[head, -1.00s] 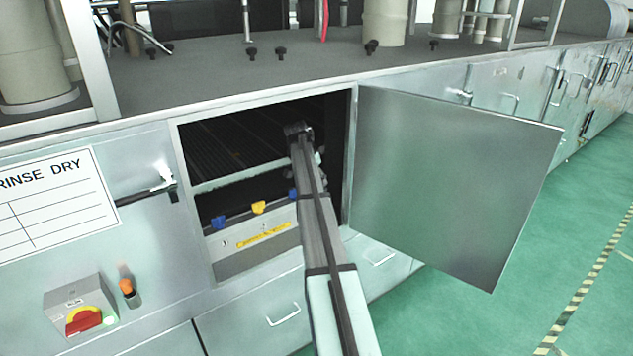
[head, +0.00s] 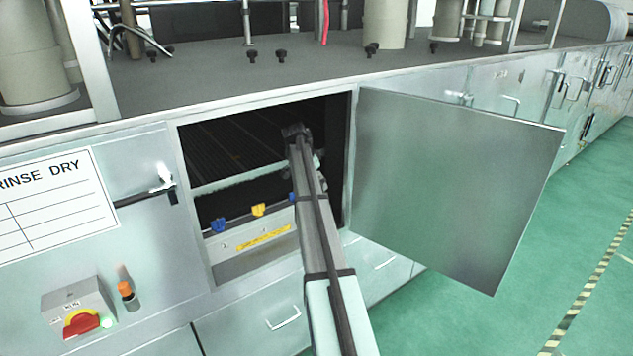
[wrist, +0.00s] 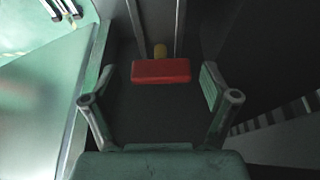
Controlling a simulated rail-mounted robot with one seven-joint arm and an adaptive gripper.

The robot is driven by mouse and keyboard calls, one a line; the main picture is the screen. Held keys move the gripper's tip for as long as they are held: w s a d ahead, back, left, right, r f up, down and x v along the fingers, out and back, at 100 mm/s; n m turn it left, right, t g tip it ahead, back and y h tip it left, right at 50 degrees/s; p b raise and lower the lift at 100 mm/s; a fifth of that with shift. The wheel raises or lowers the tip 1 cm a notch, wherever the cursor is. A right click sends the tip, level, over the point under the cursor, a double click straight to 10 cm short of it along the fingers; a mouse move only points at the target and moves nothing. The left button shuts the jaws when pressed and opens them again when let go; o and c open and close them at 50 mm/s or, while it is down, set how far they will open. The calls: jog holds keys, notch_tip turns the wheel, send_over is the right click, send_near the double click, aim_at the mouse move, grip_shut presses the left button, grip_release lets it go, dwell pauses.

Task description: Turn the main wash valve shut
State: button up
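My gripper (wrist: 158,88) is open, one finger on each side of the handle with a gap on both sides. In the head view my arm reaches into the open cabinet (head: 228,180); the gripper's fingers and the red handle are hidden there. A blue handle (head: 218,224) and a yellow handle (head: 258,209) stand on the cabinet's lower ledge, and another blue one (head: 292,197) is beside my arm.
The cabinet door (head: 455,190) stands open to the right. A grey box with a red rotary switch (head: 80,324) is on the front panel at lower left. Two thin pipes (wrist: 180,28) run behind the handle in the wrist view. The green floor (head: 480,310) at right is clear.

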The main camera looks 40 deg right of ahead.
jog(key=shift+r, duration=0.2)
jog(key=v, duration=1.1)
jog(key=shift+a+r, duration=0.25)
jog(key=shift+r, duration=0.05)
